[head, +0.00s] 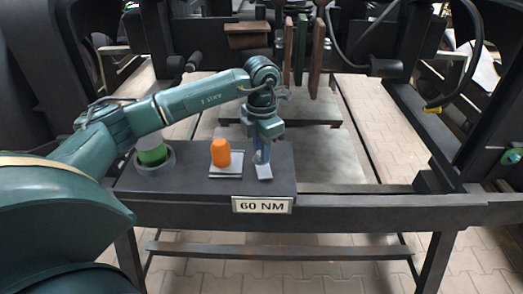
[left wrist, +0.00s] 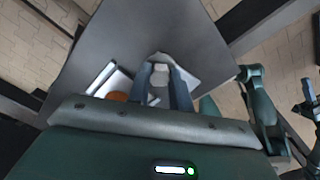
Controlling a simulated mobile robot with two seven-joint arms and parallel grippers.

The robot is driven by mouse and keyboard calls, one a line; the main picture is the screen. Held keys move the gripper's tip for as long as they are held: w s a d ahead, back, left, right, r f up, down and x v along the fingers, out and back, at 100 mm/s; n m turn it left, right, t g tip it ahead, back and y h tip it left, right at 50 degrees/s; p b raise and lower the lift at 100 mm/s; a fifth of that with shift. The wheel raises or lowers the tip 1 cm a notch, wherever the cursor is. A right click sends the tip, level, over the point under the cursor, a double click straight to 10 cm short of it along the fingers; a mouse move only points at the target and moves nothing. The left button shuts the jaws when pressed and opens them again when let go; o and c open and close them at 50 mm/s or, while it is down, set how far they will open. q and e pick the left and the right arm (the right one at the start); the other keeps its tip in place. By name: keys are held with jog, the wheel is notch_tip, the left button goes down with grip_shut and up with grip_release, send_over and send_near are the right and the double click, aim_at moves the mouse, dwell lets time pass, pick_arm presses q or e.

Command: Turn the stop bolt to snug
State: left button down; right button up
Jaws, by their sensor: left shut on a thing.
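My left gripper (head: 262,158) points straight down over a small light plate (head: 264,173) on the dark bench. In the left wrist view its two blue-grey fingers (left wrist: 160,88) are shut on a pale grey bolt head, which I take for the stop bolt (left wrist: 160,72). The bolt stands on the light plate, and the fingers are on its two sides. In the head view the fingers hide most of the bolt. How tight the bolt sits cannot be seen. My right gripper is not in view.
An orange cap-like piece (head: 221,152) stands on another light plate just left of my gripper. A "60 NM" sign (head: 262,205) is on the bench front. Dark bogie frames surround the bench.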

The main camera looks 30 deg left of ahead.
pick_arm(q)
jog(key=m+b, duration=0.1)
jog(key=m, duration=0.3)
jog(key=shift+m, duration=0.3)
jog(key=m, duration=0.3)
jog(key=shift+m+b, duration=0.3)
jog(key=shift+b, duration=0.1)
jog(key=m+b, duration=0.1)
jog(key=m, duration=0.3)
jog(key=shift+m, duration=1.9)
jog(key=shift+r+m, duration=0.1)
jog(key=shift+m, duration=0.2)
jog(key=c, duration=1.3)
grip_release()
jog(key=shift+o, duration=0.2)
notch_tip(320, 180, up, 13)
